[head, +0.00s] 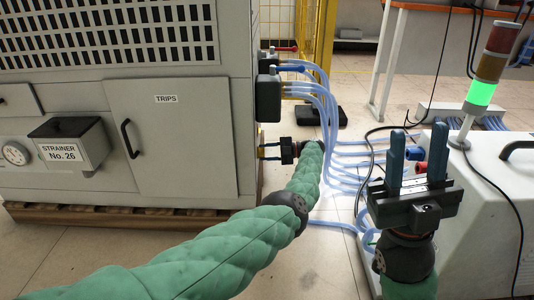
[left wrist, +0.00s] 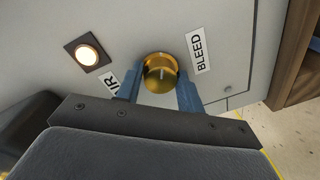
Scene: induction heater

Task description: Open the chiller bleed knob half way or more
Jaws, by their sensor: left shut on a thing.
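The brass bleed knob (left wrist: 160,68) is on the grey panel in the left wrist view, beside the BLEED label (left wrist: 198,52). A pale mark shows on its face. My left gripper (left wrist: 158,84) has one blue finger on each side of the knob and is shut on it. In the head view my left gripper (head: 268,152) reaches the right side of the grey chiller cabinet (head: 175,180), low down; the knob is too small to make out there. My right gripper (head: 406,160) is at the right, fingers up, apart and empty.
Pale blue hoses (head: 325,110) run from fittings on the cabinet's side, above and behind my left gripper. A white machine (head: 480,190) with a green-lit signal tower (head: 482,93) stands at right. A lit square lamp (left wrist: 88,54) sits on the panel left of the knob.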

